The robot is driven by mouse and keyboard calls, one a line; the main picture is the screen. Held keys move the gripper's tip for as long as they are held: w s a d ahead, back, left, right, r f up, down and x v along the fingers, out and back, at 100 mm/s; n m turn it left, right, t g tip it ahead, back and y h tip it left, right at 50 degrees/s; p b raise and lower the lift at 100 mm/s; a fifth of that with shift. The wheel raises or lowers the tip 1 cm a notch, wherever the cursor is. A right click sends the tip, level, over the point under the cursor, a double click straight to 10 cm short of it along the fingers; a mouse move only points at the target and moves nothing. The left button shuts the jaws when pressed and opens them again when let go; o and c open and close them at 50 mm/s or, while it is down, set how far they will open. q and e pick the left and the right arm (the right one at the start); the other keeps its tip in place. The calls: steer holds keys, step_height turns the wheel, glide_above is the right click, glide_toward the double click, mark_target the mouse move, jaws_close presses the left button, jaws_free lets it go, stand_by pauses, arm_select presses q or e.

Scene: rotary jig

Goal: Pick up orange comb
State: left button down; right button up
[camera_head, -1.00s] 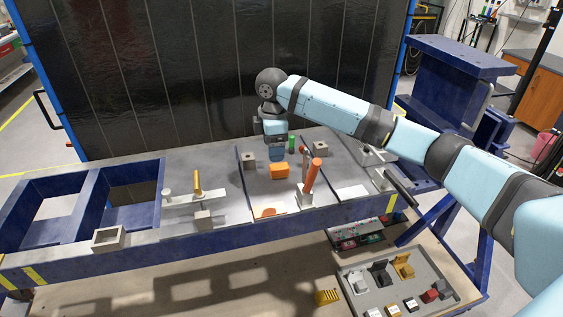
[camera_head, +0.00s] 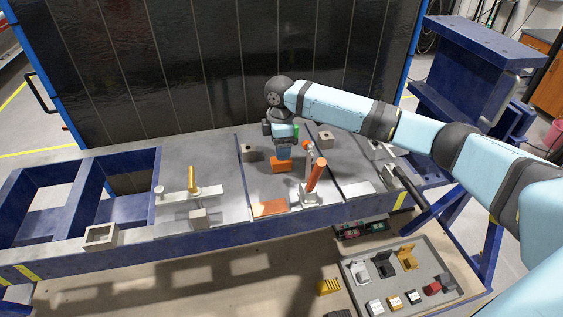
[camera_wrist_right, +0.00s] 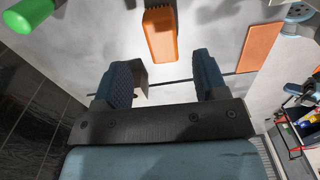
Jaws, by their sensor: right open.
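An orange block-like piece, which I take for the orange comb (camera_head: 281,167), lies on the grey worktop of the jig table. In the right wrist view the orange comb (camera_wrist_right: 160,35) lies just beyond my fingertips, roughly in line with the gap between them. My right gripper (camera_head: 284,152) points down over the comb and hides part of it in the head view. Its two dark blue fingers (camera_wrist_right: 163,78) are apart with nothing gripped. Whether they reach down to the comb's height I cannot tell. My left gripper is not in view.
An orange-handled clamp (camera_head: 316,175) stands close to the right of the comb. A flat orange plate (camera_head: 270,207) lies in front. A grey cube (camera_head: 248,152) sits left, and a green-topped piece (camera_wrist_right: 30,12) is nearby. A yellow-handled clamp (camera_head: 193,180) stands further left.

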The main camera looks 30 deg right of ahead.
mark_target(281, 163)
steer(key=shift+s+f, duration=0.1)
steer(key=shift+f, duration=0.4)
step_height(281, 163, down, 4)
steer(key=shift+s+r+p, duration=0.1)
steer(key=shift+r+p, duration=0.05)
steer(key=shift+p, duration=0.5)
steer(key=shift+f, duration=0.45)
steer(key=c, duration=1)
